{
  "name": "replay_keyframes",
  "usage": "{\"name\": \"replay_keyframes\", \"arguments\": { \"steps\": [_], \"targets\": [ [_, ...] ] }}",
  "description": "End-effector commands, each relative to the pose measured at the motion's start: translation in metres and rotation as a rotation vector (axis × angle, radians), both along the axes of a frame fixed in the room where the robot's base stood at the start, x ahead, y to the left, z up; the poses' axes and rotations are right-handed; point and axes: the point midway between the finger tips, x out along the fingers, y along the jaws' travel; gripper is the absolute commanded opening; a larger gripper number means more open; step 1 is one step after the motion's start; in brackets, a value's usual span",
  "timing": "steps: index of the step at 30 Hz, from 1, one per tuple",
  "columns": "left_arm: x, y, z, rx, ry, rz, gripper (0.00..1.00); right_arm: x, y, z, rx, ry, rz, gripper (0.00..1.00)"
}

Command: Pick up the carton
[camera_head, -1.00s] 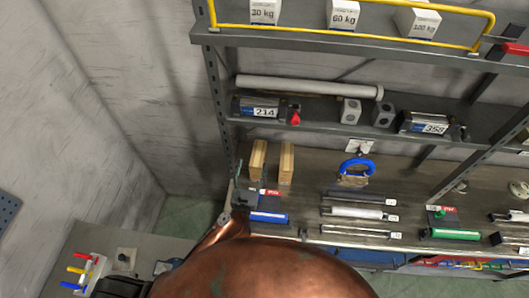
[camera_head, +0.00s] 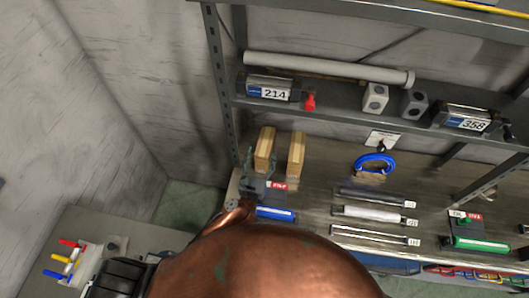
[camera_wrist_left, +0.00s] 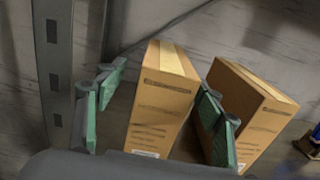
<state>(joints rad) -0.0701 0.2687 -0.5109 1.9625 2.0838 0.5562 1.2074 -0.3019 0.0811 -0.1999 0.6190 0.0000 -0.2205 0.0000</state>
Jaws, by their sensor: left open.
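Two tall tan cartons stand side by side on the workbench in the head view, a left carton (camera_head: 265,150) and a right carton (camera_head: 296,156). In the left wrist view the left carton (camera_wrist_left: 160,100) stands between my open fingers, and the right carton (camera_wrist_left: 248,108) is beyond the right finger. My left gripper (camera_wrist_left: 156,98) has green pads; the right one reaches into the gap between the cartons. I cannot tell whether either pad touches. In the head view my left gripper (camera_head: 253,180) is just in front of the left carton, partly hidden by my copper arm. My right gripper is out of view.
A grey shelf post (camera_head: 222,95) rises close to the left of the cartons. A shelf with a long grey tube (camera_head: 330,68) hangs above.

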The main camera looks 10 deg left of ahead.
Motion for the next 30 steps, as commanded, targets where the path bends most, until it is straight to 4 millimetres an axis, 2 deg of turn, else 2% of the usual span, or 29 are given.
{"name": "replay_keyframes", "arguments": {
  "steps": [18,27,30],
  "targets": [
    [0.072,-0.008,0.003,0.001,-0.002,-0.002,0.62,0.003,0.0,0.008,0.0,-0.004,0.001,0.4],
    [0.076,-0.007,0.002,0.0,-0.001,0.0,0.62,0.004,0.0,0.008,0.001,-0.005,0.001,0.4],
    [0.076,-0.006,0.002,0.0,-0.001,0.0,0.55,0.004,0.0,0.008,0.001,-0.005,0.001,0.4]
  ]
}}
